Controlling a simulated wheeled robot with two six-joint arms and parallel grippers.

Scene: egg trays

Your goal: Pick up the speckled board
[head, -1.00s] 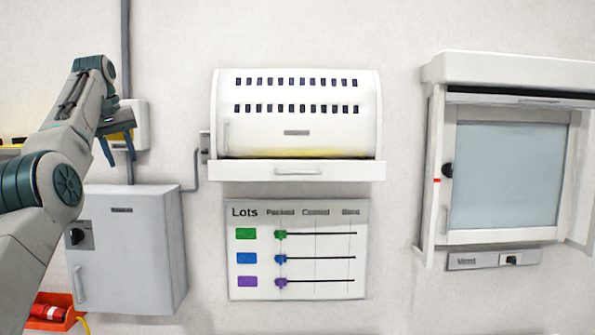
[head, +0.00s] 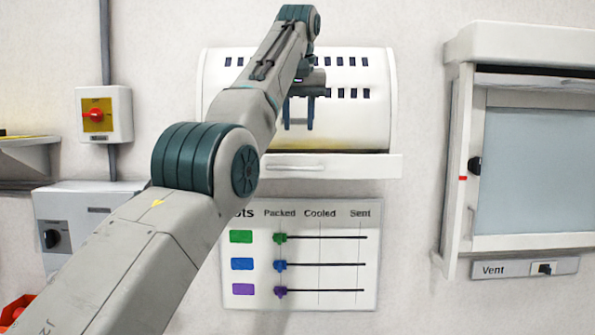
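No speckled board shows in the head view. My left gripper (head: 299,127) points down in front of the white slotted wall unit (head: 347,116). Its two blue fingers stand apart with nothing between them. I cannot tell how far it is from the unit. My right gripper is not in view.
A lots chart (head: 340,218) with three coloured sliders hangs below the slotted unit, partly hidden by my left arm. A glass-fronted cabinet (head: 466,160) is at right, with a vent switch panel (head: 520,268) below. A red-knobbed switch box (head: 106,128) and grey box (head: 68,207) are at left.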

